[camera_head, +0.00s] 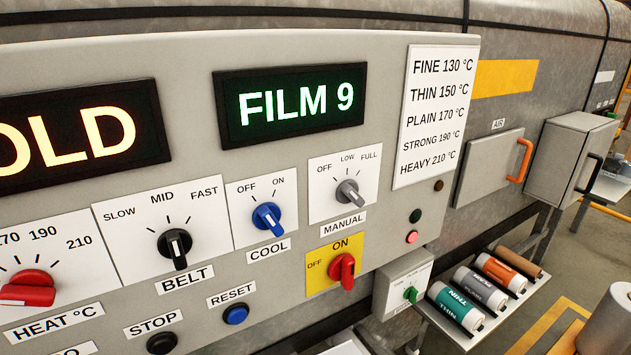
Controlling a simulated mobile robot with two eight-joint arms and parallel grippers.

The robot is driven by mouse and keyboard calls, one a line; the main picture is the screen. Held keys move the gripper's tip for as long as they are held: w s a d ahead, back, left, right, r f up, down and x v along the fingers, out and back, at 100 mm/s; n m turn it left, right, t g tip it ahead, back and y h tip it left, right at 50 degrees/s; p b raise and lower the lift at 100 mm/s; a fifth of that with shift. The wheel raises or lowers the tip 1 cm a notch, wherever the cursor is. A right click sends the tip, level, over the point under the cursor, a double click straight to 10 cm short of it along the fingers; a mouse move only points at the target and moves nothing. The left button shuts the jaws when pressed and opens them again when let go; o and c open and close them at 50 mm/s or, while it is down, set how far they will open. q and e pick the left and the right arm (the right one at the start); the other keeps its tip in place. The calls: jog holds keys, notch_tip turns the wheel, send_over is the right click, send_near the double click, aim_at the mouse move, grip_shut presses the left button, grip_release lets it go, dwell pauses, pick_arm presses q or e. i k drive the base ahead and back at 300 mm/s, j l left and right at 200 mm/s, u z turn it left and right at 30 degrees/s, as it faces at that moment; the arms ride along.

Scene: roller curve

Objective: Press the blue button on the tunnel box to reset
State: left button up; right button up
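The blue reset button (235,314) sits on the grey control panel (420,262) of the tunnel box, under a white RESET label (231,294). It is round with a dark collar. A black STOP button (162,342) is to its lower left. The blue COOL knob (267,217) is above it, and the red knob on a yellow plate (343,268) is to its right. A green display (292,103) reads "FILM 9". Neither of my grippers shows in the head view.
Other controls are the black BELT knob (177,247), red HEAT knob (28,288) and grey MANUAL knob (349,193). A small grey box with a green knob (411,294) juts out at the lower right. Several film rolls lie on a rack (483,345). Floor shows at far right.

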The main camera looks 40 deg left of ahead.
aim_at(237, 317)
jog(key=u, duration=1.65)
